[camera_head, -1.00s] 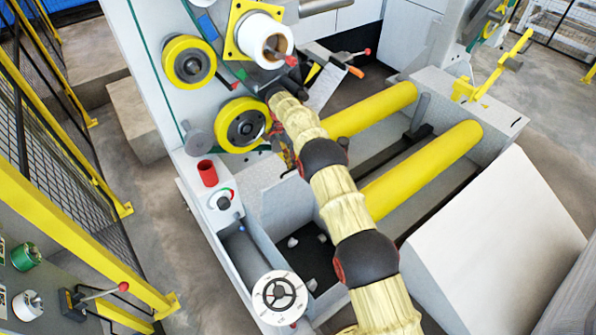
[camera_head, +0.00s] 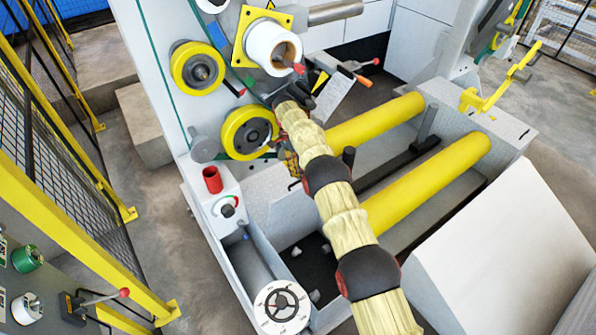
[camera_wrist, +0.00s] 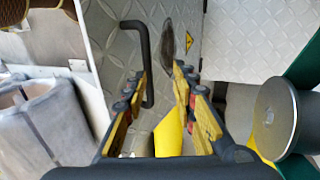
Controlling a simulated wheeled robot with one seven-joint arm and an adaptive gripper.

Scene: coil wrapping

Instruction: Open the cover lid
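In the wrist view a grey diamond-plate panel with a black bent handle (camera_wrist: 147,62) and a small yellow warning sign fills the upper middle; it looks like the cover lid (camera_wrist: 188,20). My gripper (camera_wrist: 160,78) has its two yellow-and-black fingers apart. The handle bar lies close to the left finger; I cannot tell whether they touch. Nothing is clearly gripped. In the head view my arm reaches to the machine below the white spool, and my gripper there is mostly hidden by the arm. A light grey plate (camera_head: 290,213) stands beside a dark compartment.
Two yellow rollers (camera_head: 425,180) lie to the right of my arm. In the wrist view a silver disc (camera_wrist: 275,118) is close on the right. A yellow fence (camera_head: 100,250) stands at left.

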